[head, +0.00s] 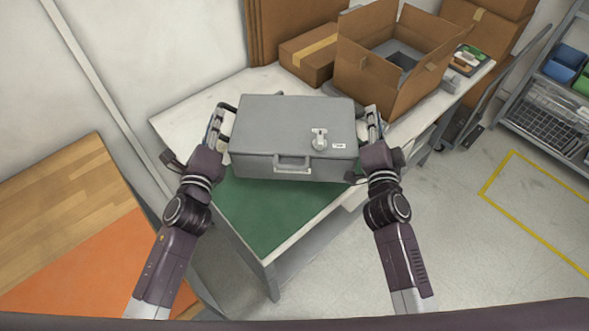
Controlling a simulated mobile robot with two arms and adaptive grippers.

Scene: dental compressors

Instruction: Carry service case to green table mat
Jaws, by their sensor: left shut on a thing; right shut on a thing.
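The grey service case (265,135) has a front handle, a latch and a small white label. It is upright between my two grippers at the white table. My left gripper (222,128) is shut on the case's left side. My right gripper (368,128) is shut on its right side. The green table mat (265,215) lies on the near end of the table, and the case covers its far part in this view. I cannot tell whether the case touches the mat or is held just above it.
An open cardboard box (365,85) and a closed one (309,60) stand farther back on the white table (185,125). A wooden table with an orange mat (85,270) is at the left. A shelf with bins (562,75) stands at the right.

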